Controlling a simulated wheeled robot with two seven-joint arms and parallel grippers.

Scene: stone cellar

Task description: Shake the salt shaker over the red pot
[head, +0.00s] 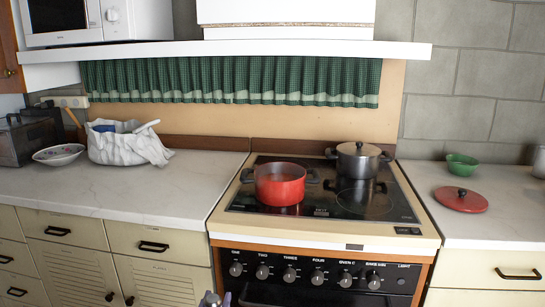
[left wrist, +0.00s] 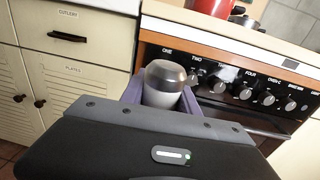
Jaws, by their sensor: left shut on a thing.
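The red pot (head: 280,187) stands open on the front left of the black glass hob, with dark side handles; its lower part also shows at the top of the left wrist view (left wrist: 213,6). The salt shaker (left wrist: 163,84) has a pale body and a grey metallic cap. My left gripper (left wrist: 160,101) is shut on it, with purple fingers on both sides. In the head view only the tops of the shaker (head: 210,299) and the gripper (head: 217,302) show at the bottom edge, in front of the cooker and below hob level, well short of the pot. My right gripper is out of view.
A dark lidded pot (head: 358,160) stands behind and right of the red pot. A red lid (head: 461,200) and green bowl (head: 461,165) lie on the right counter. A white cloth bag (head: 125,145) and shallow bowl (head: 60,154) sit left. The left counter's front is clear.

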